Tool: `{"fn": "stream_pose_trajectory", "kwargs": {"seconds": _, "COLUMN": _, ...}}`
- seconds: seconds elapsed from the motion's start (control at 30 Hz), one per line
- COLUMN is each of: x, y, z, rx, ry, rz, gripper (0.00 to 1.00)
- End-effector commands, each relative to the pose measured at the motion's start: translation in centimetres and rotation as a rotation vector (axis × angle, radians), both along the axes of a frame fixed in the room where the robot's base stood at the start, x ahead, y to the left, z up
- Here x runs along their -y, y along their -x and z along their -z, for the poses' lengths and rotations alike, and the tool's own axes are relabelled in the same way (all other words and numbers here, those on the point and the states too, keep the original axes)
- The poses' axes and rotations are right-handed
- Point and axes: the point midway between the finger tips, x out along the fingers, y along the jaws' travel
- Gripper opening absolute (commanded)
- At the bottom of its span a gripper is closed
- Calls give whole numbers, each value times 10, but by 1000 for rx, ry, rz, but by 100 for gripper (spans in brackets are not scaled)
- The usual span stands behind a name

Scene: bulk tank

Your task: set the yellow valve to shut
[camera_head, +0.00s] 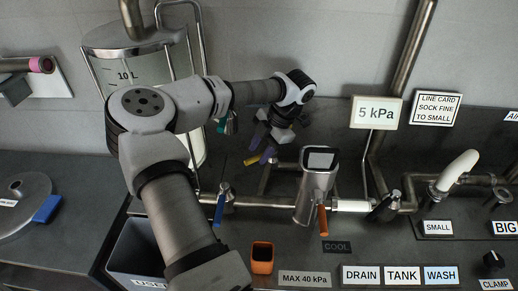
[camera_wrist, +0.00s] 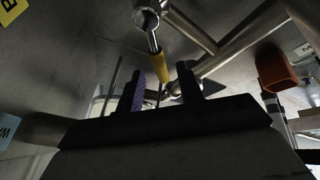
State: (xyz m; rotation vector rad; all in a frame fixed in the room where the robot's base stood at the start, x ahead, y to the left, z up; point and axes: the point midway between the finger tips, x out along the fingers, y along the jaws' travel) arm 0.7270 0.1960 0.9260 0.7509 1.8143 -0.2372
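The yellow valve handle (camera_head: 252,159) shows as a small yellow bar beside my gripper in the head view; my gripper partly hides the valve. In the wrist view the yellow handle (camera_wrist: 158,66) hangs from a metal stem on a round fitting (camera_wrist: 147,18). My gripper (camera_wrist: 163,84) is open, with its two dark fingers apart on either side of the handle's line. The handle's lower end shows near the gap between the fingertips; I cannot tell if they touch. In the head view my gripper (camera_head: 263,145) is above the pipework behind the counter.
A blue handle (camera_head: 219,210) and an orange handle (camera_head: 322,220) stand on the front pipe. A metal vessel (camera_head: 316,185) stands right of my gripper. An orange cup (camera_head: 262,258) is at the front. A teal handle (camera_head: 221,126) is near the 10 L tank (camera_head: 125,72).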

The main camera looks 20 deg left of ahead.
Motion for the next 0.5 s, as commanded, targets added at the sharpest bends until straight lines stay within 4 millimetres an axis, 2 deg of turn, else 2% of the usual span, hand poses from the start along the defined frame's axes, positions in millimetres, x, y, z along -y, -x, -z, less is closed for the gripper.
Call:
{"fn": "stream_pose_trajectory", "kwargs": {"seconds": 0.17, "x": -3, "y": 2, "z": 10, "rx": -1, "ry": 1, "rz": 1, "gripper": 37}}
{"fn": "stream_pose_trajectory", "kwargs": {"seconds": 0.43, "x": -4, "y": 2, "z": 11, "rx": 0, "ry": 1, "rz": 1, "gripper": 37}}
{"fn": "stream_pose_trajectory", "kwargs": {"seconds": 0.5, "x": -4, "y": 2, "z": 11, "rx": 0, "ry": 1, "rz": 1, "gripper": 28}}
